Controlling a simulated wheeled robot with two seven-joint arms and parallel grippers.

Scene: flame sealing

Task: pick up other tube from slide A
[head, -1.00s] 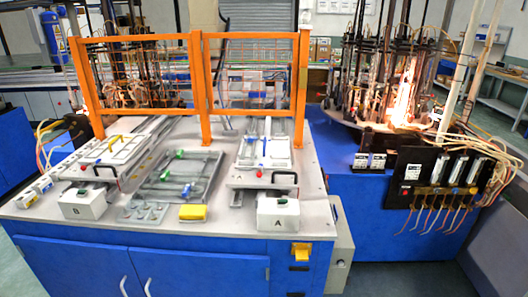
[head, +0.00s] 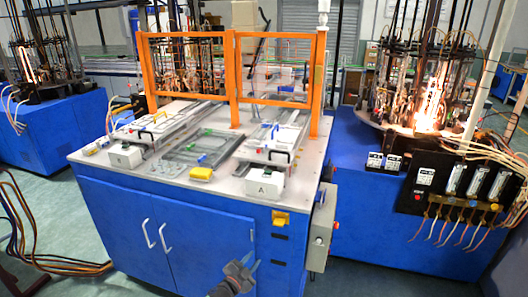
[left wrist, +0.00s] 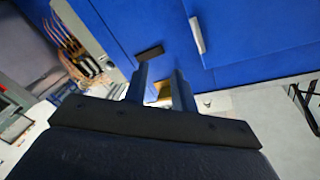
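Slide A (head: 262,157) is the pale slide on the right part of the blue-and-white workbench, behind the box marked A (head: 264,186). Small blue and red parts show on it, but a tube there is too small to make out clearly. My left gripper (head: 246,262) is low in front of the bench's blue front, well below and short of slide A, with nothing seen in it. In the left wrist view its two fingers (left wrist: 160,84) stand apart with a gap between them, facing the blue cabinet. My right gripper is not in view.
An orange guard frame (head: 235,68) stands across the bench behind the slides. A grey tray (head: 200,150) with green-ended items lies left of slide A, with a yellow block (head: 201,174) in front. A burner machine with glowing flame (head: 430,105) stands at the right. Cables lie on the left floor.

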